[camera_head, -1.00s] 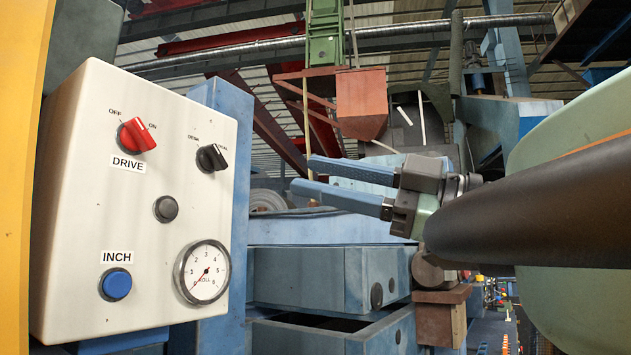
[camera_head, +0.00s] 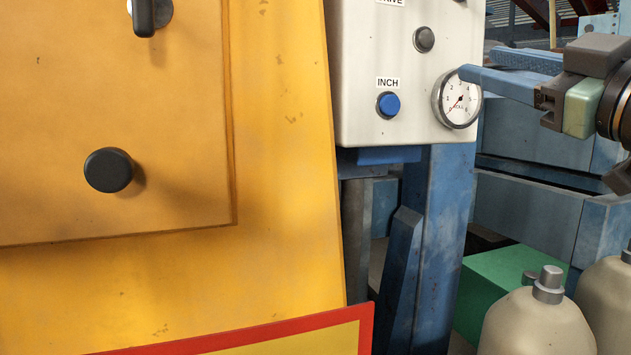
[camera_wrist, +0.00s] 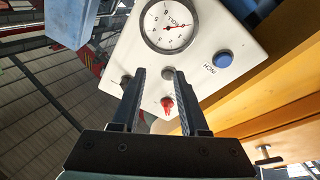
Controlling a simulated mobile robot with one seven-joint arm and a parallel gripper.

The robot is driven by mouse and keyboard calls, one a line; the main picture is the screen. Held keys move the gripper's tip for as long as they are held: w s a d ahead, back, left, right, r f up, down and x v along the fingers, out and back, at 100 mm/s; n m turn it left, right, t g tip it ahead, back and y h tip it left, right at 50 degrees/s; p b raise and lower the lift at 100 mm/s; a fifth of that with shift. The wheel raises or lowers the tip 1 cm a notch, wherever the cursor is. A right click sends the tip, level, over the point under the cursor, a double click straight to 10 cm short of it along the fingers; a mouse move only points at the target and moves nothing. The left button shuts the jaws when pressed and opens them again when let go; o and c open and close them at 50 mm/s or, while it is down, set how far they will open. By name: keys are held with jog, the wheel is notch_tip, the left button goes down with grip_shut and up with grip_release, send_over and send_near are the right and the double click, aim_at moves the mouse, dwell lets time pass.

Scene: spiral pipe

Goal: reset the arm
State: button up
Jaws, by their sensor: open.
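My gripper (camera_head: 480,64) is at the upper right of the head view, with its two blue fingers apart and pointing left. Nothing is between them. One fingertip overlaps the edge of the round gauge (camera_head: 456,101) in the picture; I cannot tell the distance from it. In the wrist view my gripper (camera_wrist: 154,75) is open and empty, facing the white control box (camera_wrist: 200,25). The red knob (camera_wrist: 167,104) shows between the fingers, and the gauge (camera_wrist: 170,22) lies beyond the tips.
A yellow cabinet (camera_head: 285,200) with a black knob (camera_head: 109,170) fills the left of the head view. The white box (camera_head: 360,80) carries a blue INCH button (camera_head: 388,104) and stands by a blue post (camera_head: 443,220). Beige bottles (camera_head: 535,325) and a green box (camera_head: 490,290) are lower right.

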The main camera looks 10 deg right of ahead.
jog(key=shift+m+t+h, duration=0.3)
jog(key=shift+m+h, duration=0.2)
jog(key=shift+m, duration=0.4)
jog(key=w+a, duration=0.1)
jog(key=a+f, duration=0.1)
jog(key=a, duration=0.1)
jog(key=w+a+f, duration=0.1)
jog(key=shift+w+a+f, duration=0.2)
jog(key=shift+w+a, duration=0.05)
jog(key=shift+w, duration=0.1)
jog(key=s+a+m+t+h, duration=0.1)
jog(key=s+a+m+t, duration=0.2)
jog(key=s+a, duration=0.4)
jog(key=s+a+m+t+h, duration=0.1)
jog(key=s+a+m+t, duration=0.2)
jog(key=s+a, duration=0.4)
jog(key=a, duration=0.8)
jog(key=shift+s+f+h, duration=0.2)
jog(key=shift+h, duration=0.1)
